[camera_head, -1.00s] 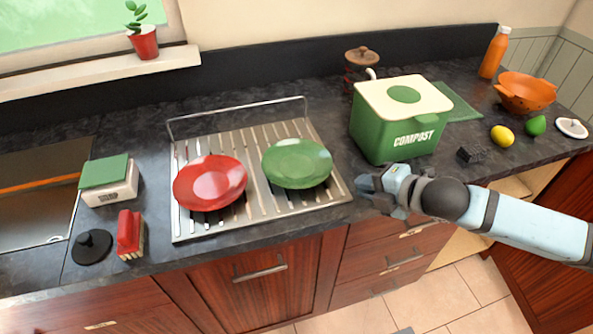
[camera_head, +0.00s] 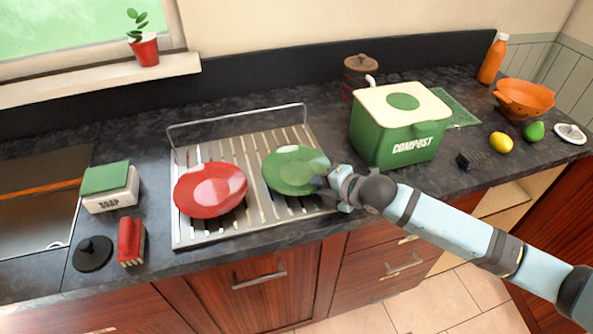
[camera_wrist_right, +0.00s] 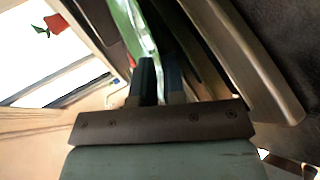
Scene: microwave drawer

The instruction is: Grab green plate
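The green plate (camera_head: 290,168) rests in the metal dish rack (camera_head: 184,236), right of the red plate (camera_head: 211,187). My right gripper (camera_head: 322,183) is at the green plate's right rim in the head view, with its fingertips overlapping the rim. In the right wrist view, the two dark fingers (camera_wrist_right: 160,78) are close together with a narrow gap, and the green plate (camera_wrist_right: 126,22) shows edge-on just beyond them. My left gripper is not in view.
The green compost bin (camera_head: 385,135) stands right of the rack, behind my right arm. The soap box (camera_head: 112,200), red brush (camera_head: 130,243) and black stopper (camera_head: 92,250) are at the left. A lemon (camera_head: 501,142) and orange bowl (camera_head: 524,98) are far right.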

